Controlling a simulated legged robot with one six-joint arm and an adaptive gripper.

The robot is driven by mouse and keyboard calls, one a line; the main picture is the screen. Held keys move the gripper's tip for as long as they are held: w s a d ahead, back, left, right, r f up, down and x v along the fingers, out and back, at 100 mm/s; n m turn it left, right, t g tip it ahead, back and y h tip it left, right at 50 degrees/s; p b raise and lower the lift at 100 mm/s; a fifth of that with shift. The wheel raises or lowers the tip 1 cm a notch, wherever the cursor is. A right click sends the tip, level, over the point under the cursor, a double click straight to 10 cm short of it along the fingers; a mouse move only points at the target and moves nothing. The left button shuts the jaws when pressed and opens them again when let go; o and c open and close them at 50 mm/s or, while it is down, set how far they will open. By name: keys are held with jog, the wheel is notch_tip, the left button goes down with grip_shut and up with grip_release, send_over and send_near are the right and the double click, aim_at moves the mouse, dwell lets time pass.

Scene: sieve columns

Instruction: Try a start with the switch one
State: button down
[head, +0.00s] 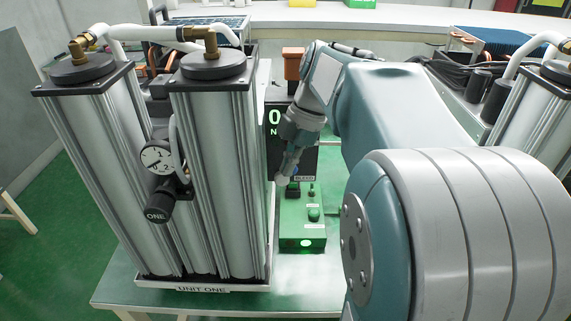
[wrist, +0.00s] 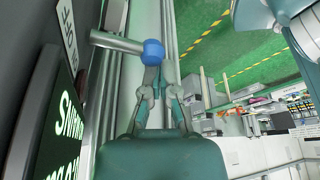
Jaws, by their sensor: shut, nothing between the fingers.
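Unit one is a pair of silver columns (head: 215,180) with black caps, on a tray labelled UNIT ONE. A round gauge (head: 157,158) and a black knob marked ONE (head: 158,207) are at its front. A green control box (head: 290,235) stands to its right, with a small toggle (head: 311,189), a green button (head: 314,214) and a lit green lamp (head: 306,243). I cannot tell which is switch one. My gripper (head: 281,181) is shut and empty at the box's back end, by a BLEED label. In the wrist view, its fingertips (wrist: 153,66) are close to a blue-ended grey lever (wrist: 152,50); contact is unclear.
A black display panel (head: 273,150) with green characters stands behind the box, partly hidden by my arm. More columns (head: 530,110) stand at the right. A white counter (head: 400,25) runs along the back. The green bench top (head: 125,285) is clear at front left.

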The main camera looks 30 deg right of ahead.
jog(key=shift+s+d, duration=0.35)
jog(key=shift+d, duration=0.1)
jog(key=shift+s, duration=0.1)
jog(key=shift+s+d, duration=0.1)
jog(key=shift+s, duration=0.6)
